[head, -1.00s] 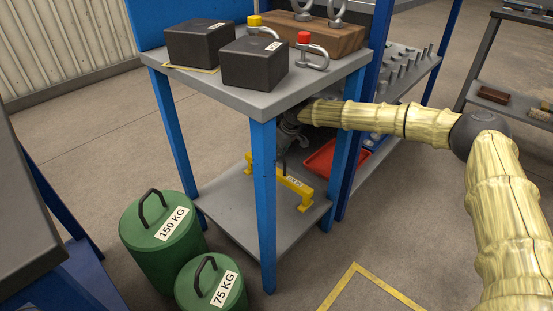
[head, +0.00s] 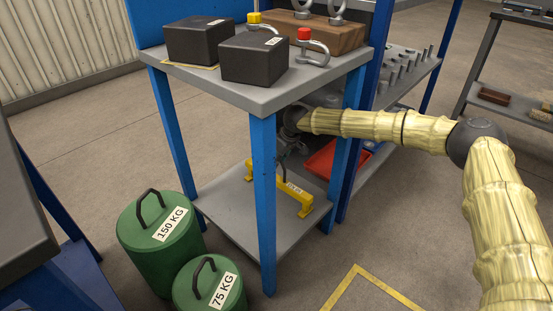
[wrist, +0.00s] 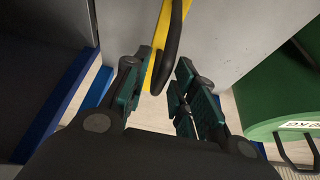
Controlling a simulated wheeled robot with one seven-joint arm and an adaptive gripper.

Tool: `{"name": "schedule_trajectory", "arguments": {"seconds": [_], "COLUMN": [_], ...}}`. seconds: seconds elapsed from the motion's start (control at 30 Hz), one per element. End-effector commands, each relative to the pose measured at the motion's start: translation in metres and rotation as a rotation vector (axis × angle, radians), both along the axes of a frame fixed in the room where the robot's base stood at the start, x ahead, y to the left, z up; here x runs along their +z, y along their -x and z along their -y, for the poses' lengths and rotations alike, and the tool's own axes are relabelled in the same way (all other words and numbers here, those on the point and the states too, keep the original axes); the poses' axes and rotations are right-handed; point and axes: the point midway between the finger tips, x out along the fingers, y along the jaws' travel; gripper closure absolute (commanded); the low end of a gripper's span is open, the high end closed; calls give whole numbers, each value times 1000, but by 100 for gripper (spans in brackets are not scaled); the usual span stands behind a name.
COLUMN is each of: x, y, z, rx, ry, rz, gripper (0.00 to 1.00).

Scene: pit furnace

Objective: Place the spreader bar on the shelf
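The spreader bar (head: 291,189) is a yellow bar with short feet, a white label and a dark loop handle. In the head view it is level at the lower grey shelf (head: 229,215) of the blue stand, and its feet look to touch the shelf. My gripper (head: 281,162) is above the bar, under the stand's top. In the wrist view my gripper (wrist: 163,75) has its fingers apart. The front leg partly hides the bar.
The stand's grey top (head: 270,98) is close above my wrist and carries black blocks and shackles. Blue legs (head: 263,200) frame the shelf. Green weights (head: 160,235) stand at the left. A red tray (head: 325,160) lies behind.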

Motion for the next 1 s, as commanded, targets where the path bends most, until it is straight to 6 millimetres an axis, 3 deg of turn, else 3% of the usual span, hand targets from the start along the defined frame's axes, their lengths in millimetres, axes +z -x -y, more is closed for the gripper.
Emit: {"name": "schedule_trajectory", "arguments": {"seconds": [0.43,1.0], "x": [7,69], "y": [1,19], "z": [1,20], "rx": [0,1], "ry": [0,0], "rz": [0,-1], "gripper": [68,68]}}
